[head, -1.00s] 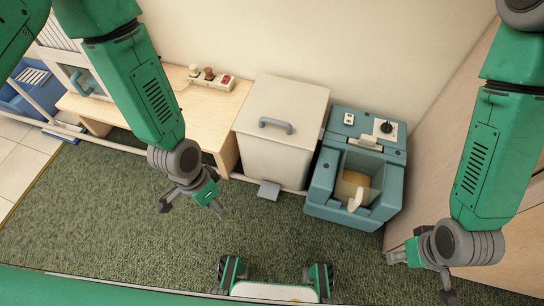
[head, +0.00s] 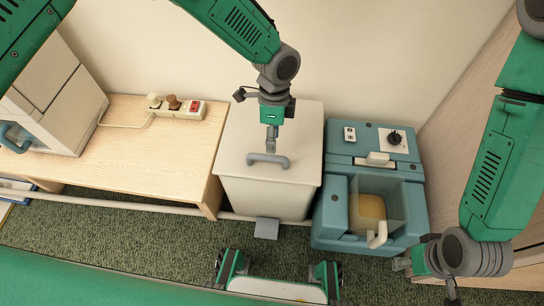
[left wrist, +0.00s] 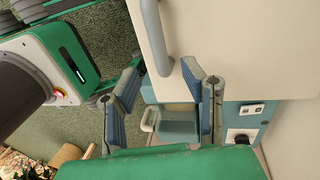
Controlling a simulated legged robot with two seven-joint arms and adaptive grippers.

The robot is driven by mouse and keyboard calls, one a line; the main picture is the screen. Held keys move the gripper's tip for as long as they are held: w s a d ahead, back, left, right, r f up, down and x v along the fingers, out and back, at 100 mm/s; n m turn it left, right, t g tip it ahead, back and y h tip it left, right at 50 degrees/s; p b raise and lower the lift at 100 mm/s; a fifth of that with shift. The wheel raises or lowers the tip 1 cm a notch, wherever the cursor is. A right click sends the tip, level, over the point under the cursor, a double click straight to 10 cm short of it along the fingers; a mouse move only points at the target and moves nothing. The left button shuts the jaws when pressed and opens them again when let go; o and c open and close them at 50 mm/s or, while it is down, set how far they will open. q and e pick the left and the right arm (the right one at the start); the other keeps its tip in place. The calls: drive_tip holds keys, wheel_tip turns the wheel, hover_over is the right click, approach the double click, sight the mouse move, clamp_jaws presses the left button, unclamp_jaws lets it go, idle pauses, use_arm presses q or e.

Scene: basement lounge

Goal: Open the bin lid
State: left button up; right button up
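The bin (head: 262,195) is a pale beige box with its lid (head: 300,130) shut. A grey bar handle (head: 268,159) lies across the lid, and a grey pedal (head: 266,228) sits at the bin's foot. My left gripper (head: 271,146) is over the lid, at the back side of the handle. In the left wrist view its fingers (left wrist: 163,72) are spread apart with nothing between the tips; the handle (left wrist: 156,36) is just beyond them, lined up with the gap. My right gripper (head: 424,276) is spread open and empty at the lower right, away from the bin.
A blue-green machine (head: 335,220) with a clear compartment stands close to the bin's right. A wooden table (head: 150,165) with a power strip (head: 180,108) stands at its left. The wall (head: 350,50) is right behind. Carpet (head: 130,235) in front is free.

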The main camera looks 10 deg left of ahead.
use_arm(q)
drive_tip(key=f, duration=0.2)
drive_tip(key=a+f+b, duration=0.1)
drive_tip(key=s+f, duration=0.1)
drive_tip(key=f, duration=0.1)
drive_tip(key=shift+a+f+b, duration=0.15)
drive_tip(key=shift+f+b, duration=0.15)
drive_tip(key=shift+s+d+f, duration=0.1)
drive_tip(key=shift+d+f, duration=0.15)
drive_tip(key=shift+d, duration=0.25)
drive_tip(key=shift+a, duration=0.1)
drive_tip(key=c, duration=0.8)
drive_tip(key=shift+a+r, duration=0.1)
drive_tip(key=shift+a, duration=0.15)
clamp_jaws()
use_arm(e)
drive_tip(key=shift+a+f, duration=0.2)
drive_tip(key=shift+f, duration=0.3)
drive_tip(key=shift+a+f, duration=0.15)
drive_tip(key=shift+f, duration=0.3)
